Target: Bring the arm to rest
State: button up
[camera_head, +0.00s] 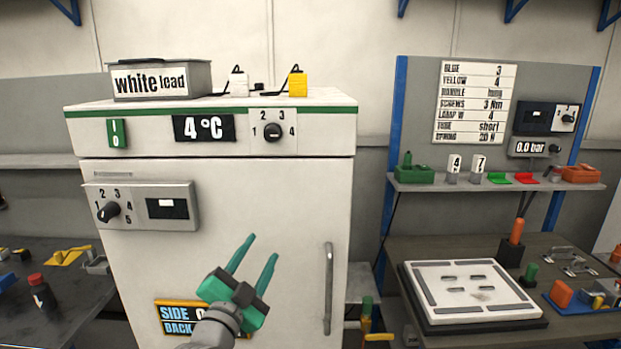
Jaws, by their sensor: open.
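My gripper (253,258) is green with two slim fingers pointing up and slightly right. It is open, and nothing shows between its fingers. It stands in front of the lower door of a white cabinet (250,190), left of the door's vertical grey handle (328,288). I cannot tell how far it is from the door. My gripper's body and wrist hide part of a blue and orange sign (178,312) low on the door.
A dial box (140,205) sticks out from the cabinet's front at left. A dark workbench (60,290) stands on the left. On the right are a shelf (490,186) with small items and a bench with a white plate (470,285). The space above my gripper looks clear.

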jog(key=s+d+f+n+y, duration=0.2)
jog(key=s+d+f+n, duration=0.15)
jog(key=s+f, duration=0.45)
jog(key=s+d+f+n+g+y, duration=0.1)
jog(key=s+d+f+n+y, duration=0.2)
jog(key=f, duration=0.9)
jog(key=s+d+f+n, duration=0.1)
jog(key=s+f+n, duration=0.4)
jog(key=f, duration=0.5)
jog(key=s+d+f+g, duration=0.1)
jog(key=s+f, duration=0.1)
jog(key=s, duration=0.4)
jog(key=s+d+f+n+y, duration=0.1)
jog(key=s+f, duration=0.1)
jog(key=s, duration=0.3)
jog(key=s+d+f+g, duration=0.1)
jog(key=s+f, duration=0.2)
jog(key=s, duration=0.3)
jog(key=s+r+h, duration=0.1)
jog(key=s, duration=1.4)
jog(key=shift+d+r+g, duration=0.35)
jog(key=shift+d+g, duration=0.05)
jog(key=shift+d, duration=0.05)
